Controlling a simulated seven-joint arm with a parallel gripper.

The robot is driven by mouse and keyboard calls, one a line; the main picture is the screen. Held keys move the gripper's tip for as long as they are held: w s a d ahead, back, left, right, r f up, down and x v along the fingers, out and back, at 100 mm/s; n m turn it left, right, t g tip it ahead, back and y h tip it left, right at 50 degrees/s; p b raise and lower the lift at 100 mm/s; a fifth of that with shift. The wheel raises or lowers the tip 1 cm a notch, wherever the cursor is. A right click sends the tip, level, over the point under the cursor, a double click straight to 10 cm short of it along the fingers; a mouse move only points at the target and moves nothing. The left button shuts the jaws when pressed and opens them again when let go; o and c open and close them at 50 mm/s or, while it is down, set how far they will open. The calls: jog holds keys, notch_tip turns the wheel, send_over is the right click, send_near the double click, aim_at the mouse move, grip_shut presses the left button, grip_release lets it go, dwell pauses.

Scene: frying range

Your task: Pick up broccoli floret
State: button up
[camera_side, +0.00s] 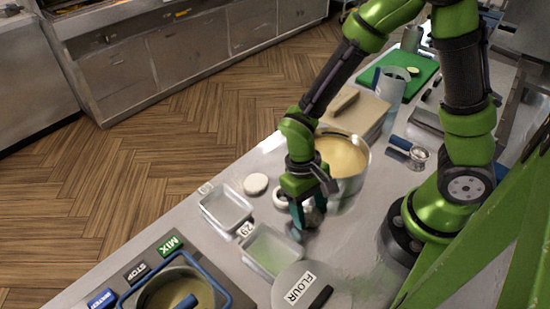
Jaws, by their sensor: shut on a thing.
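My gripper (303,222) points down over the steel counter, between the metal pot and the clear containers. Its teal fingers are shut on a small, dull grey-green thing (314,214). This is too small and too covered by the fingers to tell whether it is the broccoli floret. No other broccoli floret can be made out in this view. The fingertips are close to the counter, but I cannot tell whether the held thing touches it.
A pot (352,172) of yellowish liquid stands right behind my gripper. Clear containers (226,207) (271,250), a white round piece (255,184) and a FLOUR lid (290,297) lie around it. A blue-rimmed fryer (143,289) is at front left. A green board (421,67) is farther back.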

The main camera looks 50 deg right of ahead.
aim_at(310, 208)
notch_tip(310, 208, up, 10)
jog(key=w+d+r+m+y, duration=0.1)
jog(key=w+d+m, duration=0.15)
jog(key=d, duration=0.55)
jog(key=w+d+r+m, duration=0.2)
jog(key=d+m, duration=0.1)
jog(key=d, duration=0.4)
jog(key=shift+t, duration=0.4)
jog(key=shift+d+f, duration=0.1)
jog(key=shift+f, duration=5.95)
